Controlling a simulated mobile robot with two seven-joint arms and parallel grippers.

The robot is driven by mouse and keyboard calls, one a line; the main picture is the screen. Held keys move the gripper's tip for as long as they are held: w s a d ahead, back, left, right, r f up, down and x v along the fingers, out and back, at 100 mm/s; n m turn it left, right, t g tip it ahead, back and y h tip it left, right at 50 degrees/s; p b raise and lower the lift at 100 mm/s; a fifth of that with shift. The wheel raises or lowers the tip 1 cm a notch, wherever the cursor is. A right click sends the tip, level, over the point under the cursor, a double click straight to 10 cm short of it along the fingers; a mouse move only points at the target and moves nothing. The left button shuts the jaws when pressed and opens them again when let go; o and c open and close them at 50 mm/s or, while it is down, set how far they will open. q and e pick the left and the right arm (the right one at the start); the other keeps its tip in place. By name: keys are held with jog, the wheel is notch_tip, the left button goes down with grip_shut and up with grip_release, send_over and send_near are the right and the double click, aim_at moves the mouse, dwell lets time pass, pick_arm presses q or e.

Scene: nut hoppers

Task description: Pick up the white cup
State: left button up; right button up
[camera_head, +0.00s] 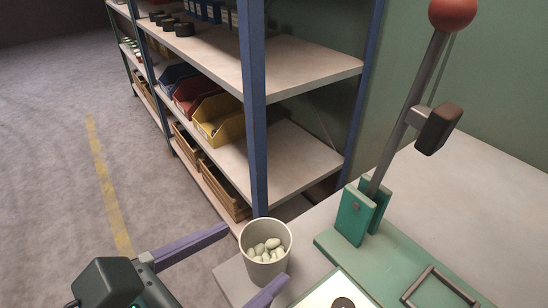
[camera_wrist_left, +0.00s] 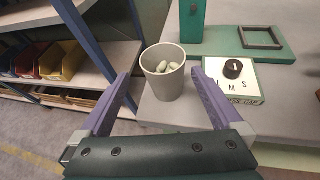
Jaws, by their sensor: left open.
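The white cup (camera_head: 268,270) stands upright on the near left corner of the pale table. It holds several pale oval nuts (camera_head: 264,247). It also shows in the left wrist view (camera_wrist_left: 163,88). My left gripper (camera_head: 257,256) is open, with one purple finger on each side of the cup. In the left wrist view the fingers (camera_wrist_left: 161,76) flank the cup with a visible gap on both sides. Whether either finger touches the cup's far wall cannot be seen, and nothing is held. My right gripper is out of view.
A green base plate (camera_head: 345,262) with a red-knobbed lever (camera_head: 405,115) stands just right of the cup. A white lettered card (camera_wrist_left: 236,92) with a dark round knob (camera_wrist_left: 233,68) lies close by. Shelves with yellow (camera_head: 218,122), red and blue bins stand behind, left.

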aim_at(278, 241)
pick_arm(q)
jog(key=shift+x, duration=1.05)
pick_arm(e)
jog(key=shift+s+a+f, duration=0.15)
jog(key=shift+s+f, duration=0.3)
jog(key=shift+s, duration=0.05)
pick_arm(q)
jog(key=x, duration=0.1)
jog(key=b+x, duration=0.1)
jog(key=x, duration=0.1)
jog(key=b+x, duration=0.1)
jog(key=x, duration=0.1)
jog(key=shift+s+d+f, duration=0.2)
jog(key=shift+d+f, duration=0.05)
jog(key=shift+f, duration=0.15)
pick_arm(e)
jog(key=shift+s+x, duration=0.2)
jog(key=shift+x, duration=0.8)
pick_arm(q)
jog(key=shift+w+d, duration=0.15)
jog(key=shift+w, duration=0.05)
jog(key=shift+c, duration=0.4)
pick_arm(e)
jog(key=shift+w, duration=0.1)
pick_arm(q)
jog(key=c, duration=1.3)
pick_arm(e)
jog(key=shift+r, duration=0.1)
